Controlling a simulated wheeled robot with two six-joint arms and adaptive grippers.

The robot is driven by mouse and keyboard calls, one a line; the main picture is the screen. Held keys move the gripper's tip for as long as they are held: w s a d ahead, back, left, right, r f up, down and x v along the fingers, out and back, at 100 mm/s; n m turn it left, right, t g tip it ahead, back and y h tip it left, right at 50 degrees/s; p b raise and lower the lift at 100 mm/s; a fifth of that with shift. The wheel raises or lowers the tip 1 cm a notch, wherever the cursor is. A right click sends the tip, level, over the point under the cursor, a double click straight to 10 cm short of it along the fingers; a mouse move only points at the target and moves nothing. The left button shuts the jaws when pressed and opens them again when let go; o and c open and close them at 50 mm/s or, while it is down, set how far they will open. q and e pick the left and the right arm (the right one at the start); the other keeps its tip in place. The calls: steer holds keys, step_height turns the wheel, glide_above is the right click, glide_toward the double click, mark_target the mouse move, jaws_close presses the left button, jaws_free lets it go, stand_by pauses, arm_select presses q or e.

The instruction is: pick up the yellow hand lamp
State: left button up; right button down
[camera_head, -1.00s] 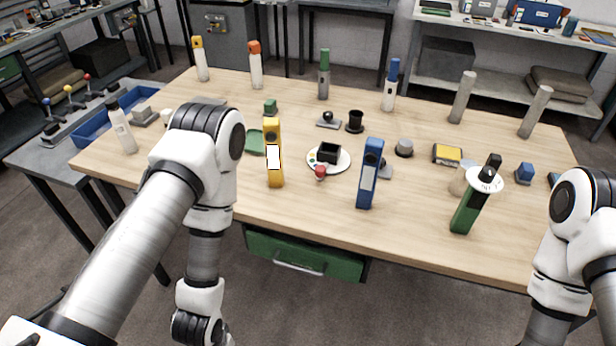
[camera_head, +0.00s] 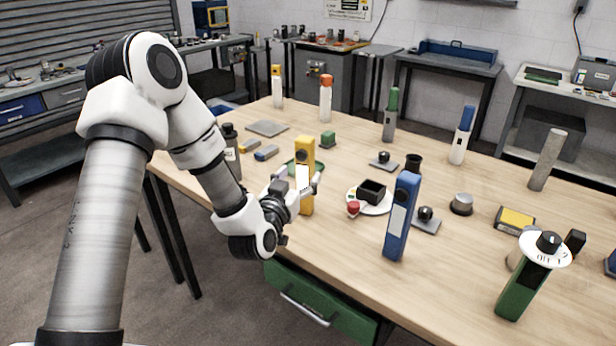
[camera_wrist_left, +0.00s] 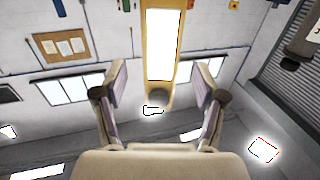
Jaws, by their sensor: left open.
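The yellow hand lamp (camera_head: 304,150) stands upright near the table's front edge, with a white panel on its front and a dark round spot near its top. My left gripper (camera_head: 297,179) is open at the lamp's near side, its fingers spread to either side of the lamp's body. In the left wrist view the lamp (camera_wrist_left: 161,45) shows upside down between the two open fingers (camera_wrist_left: 160,76), with a gap on each side. The lamp's lower part is partly hidden by the gripper in the head view. My right gripper is not in view.
A blue hand lamp (camera_head: 401,215) and a green one (camera_head: 522,290) with a white disc on top stand to the right. Bottles stand behind.

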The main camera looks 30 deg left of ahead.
mark_target(302, 174)
arm_select(q)
steer(key=x, duration=0.2)
steer(key=f+x, duration=0.1)
steer(key=x, duration=0.1)
steer(key=shift+w, duration=0.3)
steer(key=shift+s+r, duration=0.15)
steer(key=c, duration=0.4)
jaws_close()
